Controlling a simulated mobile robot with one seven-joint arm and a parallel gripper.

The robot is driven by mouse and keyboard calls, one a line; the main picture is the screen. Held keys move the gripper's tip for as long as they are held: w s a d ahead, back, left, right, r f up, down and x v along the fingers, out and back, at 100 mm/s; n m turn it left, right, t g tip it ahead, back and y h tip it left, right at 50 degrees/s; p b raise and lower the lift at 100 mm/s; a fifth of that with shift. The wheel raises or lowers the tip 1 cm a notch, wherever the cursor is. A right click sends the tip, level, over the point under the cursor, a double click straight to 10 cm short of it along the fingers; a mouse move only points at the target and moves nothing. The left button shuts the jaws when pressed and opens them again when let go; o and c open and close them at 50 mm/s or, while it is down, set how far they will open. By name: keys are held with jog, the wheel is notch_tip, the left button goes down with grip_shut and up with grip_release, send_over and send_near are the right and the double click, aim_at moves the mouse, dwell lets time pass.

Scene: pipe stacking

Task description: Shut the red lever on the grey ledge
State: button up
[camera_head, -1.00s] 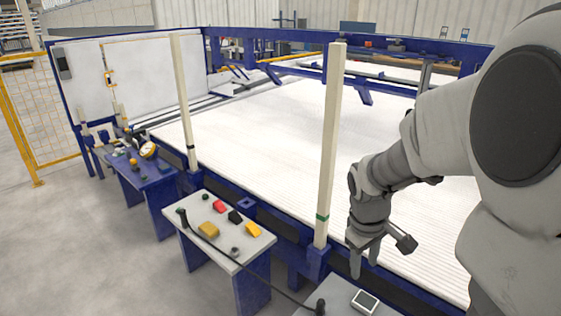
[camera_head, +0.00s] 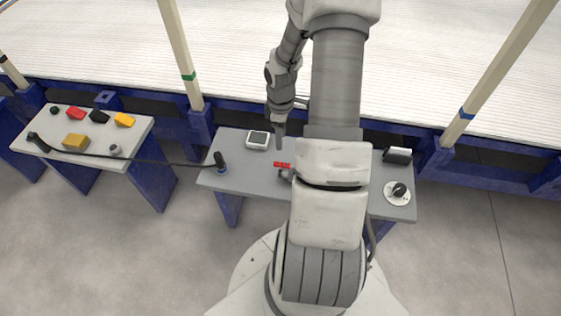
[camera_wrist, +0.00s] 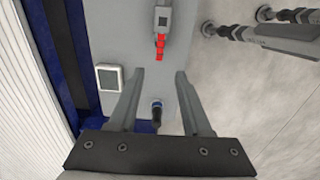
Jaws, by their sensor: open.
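The red lever (camera_head: 282,165) is on the grey ledge (camera_head: 242,178), just left of my arm in the head view. In the wrist view the red lever (camera_wrist: 160,44) hangs from a grey fitting at the top, beyond my fingertips. My gripper (camera_wrist: 160,74) is open and empty, its two fingers apart above the grey ledge (camera_wrist: 112,30). In the head view my gripper (camera_head: 279,140) points down behind the lever, and its fingers are hard to tell apart. My arm hides part of the ledge and of the lever's fitting.
A white-framed display box (camera_head: 258,140) and a black-topped knob (camera_head: 220,160) with a cable stand on the ledge's left part. A round dial (camera_head: 398,192) and a dark box (camera_head: 397,155) are at the right. A left table (camera_head: 50,150) holds several coloured pieces.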

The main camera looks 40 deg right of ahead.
aim_at(281, 164)
notch_tip(281, 164, down, 12)
jog(key=b, duration=0.3)
jog(key=shift+f, duration=0.2)
grip_shut()
dwell(1.2)
